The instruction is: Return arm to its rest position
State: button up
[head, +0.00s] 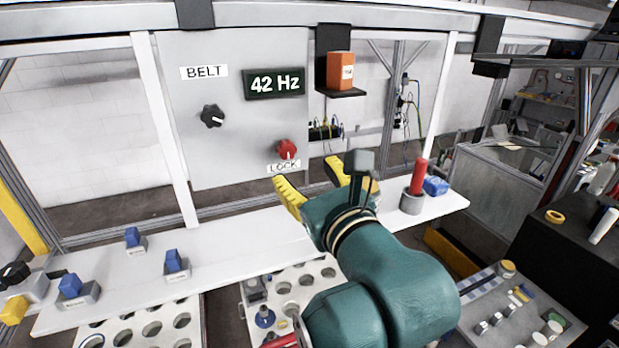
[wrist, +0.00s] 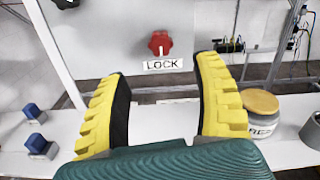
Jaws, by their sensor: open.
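My gripper (head: 312,183) has yellow ridged fingers and hangs over the white shelf, just below the red lock knob (head: 287,149) on the grey panel. In the wrist view my gripper (wrist: 163,100) is open, with nothing between its fingers. The red knob (wrist: 160,43) and its LOCK label show beyond and between the fingertips, apart from them. My teal arm reaches in from the lower right in the head view. The panel (head: 240,120) also carries a black BELT knob (head: 212,115) and a display (head: 274,83) reading 42 Hz.
Blue blocks in grey holders (head: 175,265) stand on the left of the white shelf (head: 240,243). A red cylinder (head: 418,177) in a grey cup and a blue piece (head: 436,187) stand at its right. A lidded jar (wrist: 258,113) is right of the fingers. Trays with holes (head: 318,270) lie in front.

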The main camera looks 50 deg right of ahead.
jog(key=shift+s+a, duration=0.25)
jog(key=shift+s, duration=0.3)
